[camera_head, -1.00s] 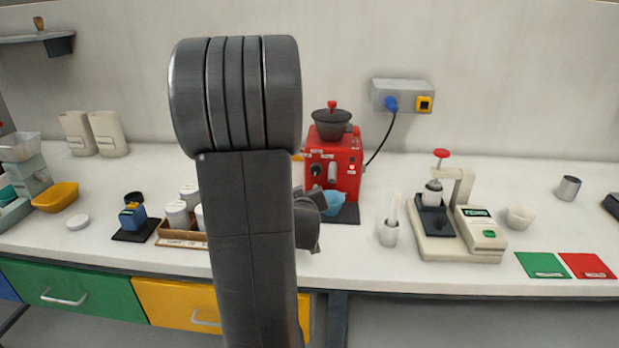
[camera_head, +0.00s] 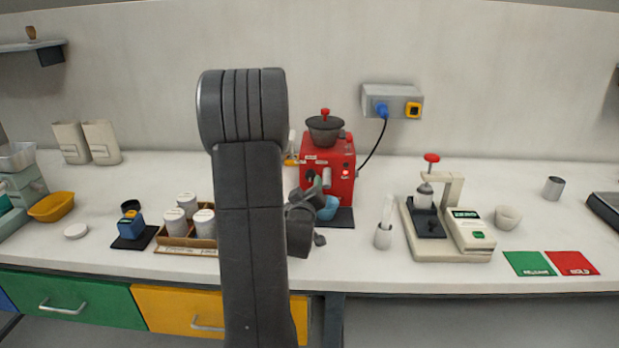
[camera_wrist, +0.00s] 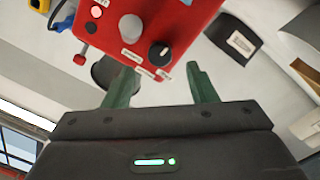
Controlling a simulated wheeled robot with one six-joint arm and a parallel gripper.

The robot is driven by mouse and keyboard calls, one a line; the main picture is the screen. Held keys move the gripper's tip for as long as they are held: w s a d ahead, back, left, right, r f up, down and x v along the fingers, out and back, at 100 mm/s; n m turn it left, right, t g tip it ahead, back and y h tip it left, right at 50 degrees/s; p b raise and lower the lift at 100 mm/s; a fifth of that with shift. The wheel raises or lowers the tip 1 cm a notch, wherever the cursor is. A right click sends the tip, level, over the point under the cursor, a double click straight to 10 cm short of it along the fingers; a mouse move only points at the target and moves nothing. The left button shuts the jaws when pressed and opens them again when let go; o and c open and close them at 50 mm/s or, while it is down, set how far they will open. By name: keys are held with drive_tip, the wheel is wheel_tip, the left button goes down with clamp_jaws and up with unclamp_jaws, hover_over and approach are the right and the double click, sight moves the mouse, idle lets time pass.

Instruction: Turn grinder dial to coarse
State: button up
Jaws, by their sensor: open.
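The red grinder (camera_head: 332,170) stands on the bench behind my arm, with a dark hopper on top. In the wrist view its red front face (camera_wrist: 140,30) fills the top, tilted. A black dial (camera_wrist: 159,52) with a white mark sits near the face's lower right corner, beside a grey knob (camera_wrist: 131,28). Small labels lie near the dial, too small to read. My gripper (camera_wrist: 162,82) is open and empty, its two green fingers apart; the dial lies beyond and between the fingertips, not touching them. In the head view my gripper (camera_head: 314,190) is in front of the grinder, partly hiding it.
A blue bowl (camera_head: 327,208) is under the grinder's front. A wooden tray with white canisters (camera_head: 204,222) stands left, and a press with a scale (camera_head: 447,232) right. A wall socket (camera_head: 392,102) holds a blue plug and cable. The bench front right of the grinder is fairly open.

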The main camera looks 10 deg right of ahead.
sight(310, 177)
drive_tip(key=shift+p+x, duration=0.35)
drive_tip(key=shift+x, duration=2)
drive_tip(key=c, duration=1)
